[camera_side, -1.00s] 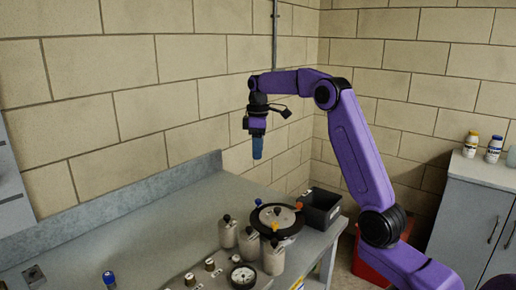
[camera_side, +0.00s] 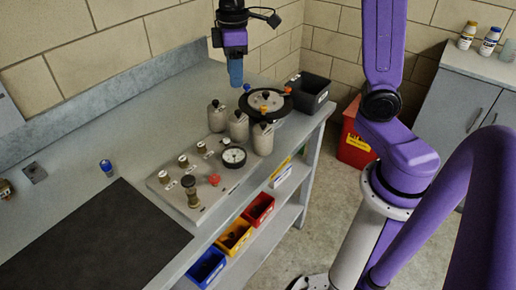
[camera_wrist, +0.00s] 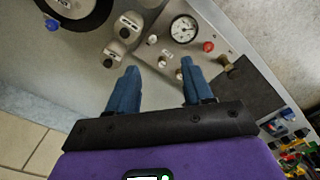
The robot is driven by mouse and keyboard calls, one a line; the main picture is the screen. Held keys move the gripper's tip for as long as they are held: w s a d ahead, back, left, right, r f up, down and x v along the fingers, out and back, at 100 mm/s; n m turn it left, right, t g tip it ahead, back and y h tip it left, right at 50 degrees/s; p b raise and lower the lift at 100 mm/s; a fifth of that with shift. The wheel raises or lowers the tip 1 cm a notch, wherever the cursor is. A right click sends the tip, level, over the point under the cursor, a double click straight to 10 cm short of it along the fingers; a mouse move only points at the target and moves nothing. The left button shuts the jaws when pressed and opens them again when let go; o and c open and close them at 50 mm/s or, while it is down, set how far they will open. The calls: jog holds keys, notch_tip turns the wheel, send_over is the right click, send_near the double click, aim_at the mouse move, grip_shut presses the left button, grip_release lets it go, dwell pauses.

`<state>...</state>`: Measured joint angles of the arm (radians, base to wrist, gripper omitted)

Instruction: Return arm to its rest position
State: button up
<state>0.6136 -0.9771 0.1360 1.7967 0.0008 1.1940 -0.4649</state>
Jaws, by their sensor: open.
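My gripper (camera_side: 236,72) has blue fingers and hangs pointing down above the back of the grey workbench (camera_side: 130,135), behind the canisters in the side view. In the wrist view my gripper (camera_wrist: 157,92) shows its two blue fingers spread apart with nothing between them. Below lies the compressor panel (camera_side: 222,178) with a round gauge (camera_side: 233,157), a red knob (camera_side: 214,179) and several valves. The gauge (camera_wrist: 184,29) also shows in the wrist view. My purple arm stands at the right.
Grey canisters (camera_side: 238,127) and a round black-rimmed pot (camera_side: 266,101) stand by the panel. A black bin (camera_side: 307,92) is at the bench end. A dark mat (camera_side: 95,240) lies front left. Coloured bins (camera_side: 234,236) sit on the lower shelf. Air around my gripper is clear.

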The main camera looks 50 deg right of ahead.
jog(key=s+f+n, duration=0.1)
jog(key=s+f, duration=0.2)
jog(key=s, duration=0.9)
jog(key=s+a+f+n, duration=0.1)
jog(key=s+f+n, duration=0.1)
jog(key=s, duration=1.1)
jog(key=shift+s+a+f, duration=0.15)
jog(key=shift+s+f, duration=0.05)
jog(key=shift+f, duration=0.6)
jog(key=shift+w, duration=0.15)
